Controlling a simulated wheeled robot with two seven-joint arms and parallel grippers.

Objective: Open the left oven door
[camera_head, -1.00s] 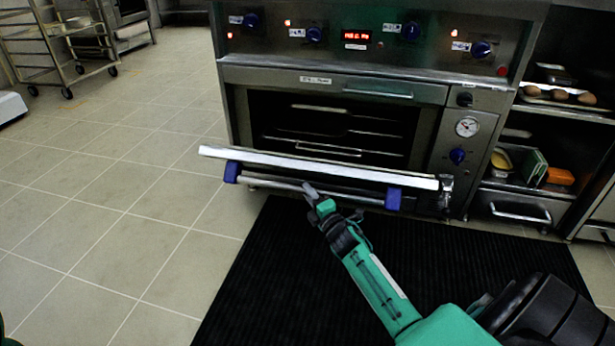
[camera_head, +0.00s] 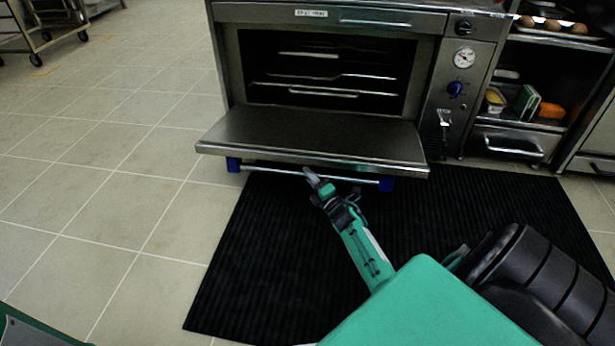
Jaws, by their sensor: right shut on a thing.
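The oven door (camera_head: 315,135) is a steel panel hinged at its bottom edge. It is folded down and lies nearly level in front of the oven, with its inner face up. Its bar handle (camera_head: 265,170) with blue end mounts hangs along the front edge, just under the door. My right gripper (camera_head: 311,177) is shut on the handle near its middle. The oven cavity (camera_head: 325,70) is exposed, with several wire racks inside. My left gripper is not in view; only a bit of green shows at the lower left.
A black ribbed mat (camera_head: 270,260) lies on the tiled floor under the arm. A side panel has a dial gauge (camera_head: 464,58) and a blue knob (camera_head: 455,89). Shelves with food (camera_head: 545,108) stand at the right. A wheeled rack (camera_head: 45,25) is at the upper left. The left floor is clear.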

